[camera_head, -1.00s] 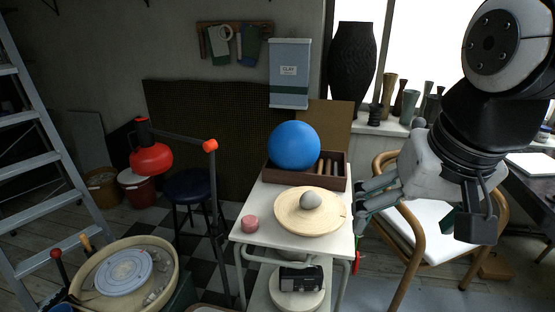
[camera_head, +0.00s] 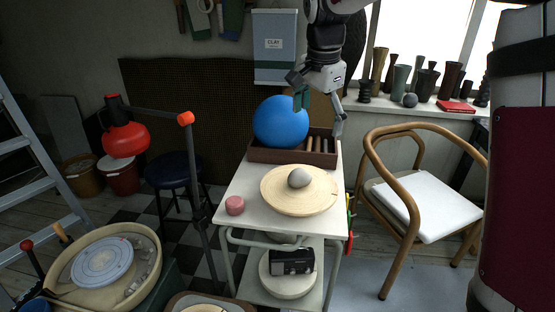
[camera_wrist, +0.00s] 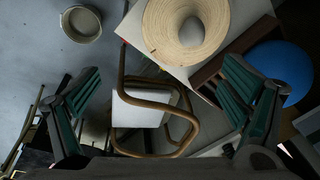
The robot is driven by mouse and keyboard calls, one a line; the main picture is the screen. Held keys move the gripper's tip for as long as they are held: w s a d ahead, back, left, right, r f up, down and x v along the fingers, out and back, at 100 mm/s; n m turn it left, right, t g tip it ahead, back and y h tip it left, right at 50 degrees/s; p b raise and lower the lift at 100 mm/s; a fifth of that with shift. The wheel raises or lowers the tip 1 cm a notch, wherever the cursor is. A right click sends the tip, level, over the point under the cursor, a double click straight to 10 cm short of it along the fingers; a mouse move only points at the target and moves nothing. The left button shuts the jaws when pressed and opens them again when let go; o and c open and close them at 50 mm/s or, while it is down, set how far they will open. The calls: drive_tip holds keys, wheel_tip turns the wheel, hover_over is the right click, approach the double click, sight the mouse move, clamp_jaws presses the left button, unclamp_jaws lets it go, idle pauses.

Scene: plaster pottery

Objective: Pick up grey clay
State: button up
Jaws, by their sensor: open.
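The grey clay (camera_head: 299,178) is a small rounded lump on a round pale wooden board (camera_head: 275,198) on the white table. In the wrist view the clay (camera_wrist: 193,31) sits near the top, right of centre, on the board (camera_wrist: 160,20). My gripper (camera_head: 318,112) is open and empty, above the back of the table over the wooden tray, behind the clay and clear of it. Its two fingers with green pads spread wide at the lower left and right of the wrist view (camera_wrist: 160,105).
A blue ball (camera_head: 280,122) sits in the brown wooden tray (camera_head: 262,155) close to my gripper. A pink piece (camera_head: 235,205) lies at the table's front left. A wooden chair (camera_head: 425,205) stands to the right. Vases line the windowsill (camera_head: 430,107).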

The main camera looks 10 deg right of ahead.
sight(299, 171)
drive_tip(key=w+f+m+b, duration=0.1)
drive_tip(key=w+f+m, duration=0.1)
drive_tip(key=w+f, duration=0.3)
drive_tip(key=w+f+m+b, duration=0.1)
drive_tip(key=w+f, duration=0.4)
drive_tip(key=f, duration=0.5)
drive_tip(key=w+f+m+b, duration=0.1)
drive_tip(key=w+f+m, duration=0.1)
drive_tip(key=w+f, duration=0.3)
drive_tip(key=shift+w+a+f+m+g, duration=0.1)
drive_tip(key=shift+a+f+m+g, duration=0.1)
drive_tip(key=shift+f, duration=0.4)
drive_tip(key=shift+a+f+m+g, duration=0.1)
drive_tip(key=shift+f+m, duration=0.1)
drive_tip(key=shift+f, duration=0.4)
drive_tip(key=shift+d+f, duration=0.15)
drive_tip(key=shift+f, duration=0.75)
drive_tip(key=shift+d+f, duration=0.2)
drive_tip(key=shift+f, duration=0.7)
drive_tip(key=shift+d+f, duration=0.15)
drive_tip(key=shift+f, duration=0.75)
drive_tip(key=c, duration=1.7)
drive_tip(key=shift+w+r, duration=0.1)
drive_tip(key=shift+c, duration=1.4)
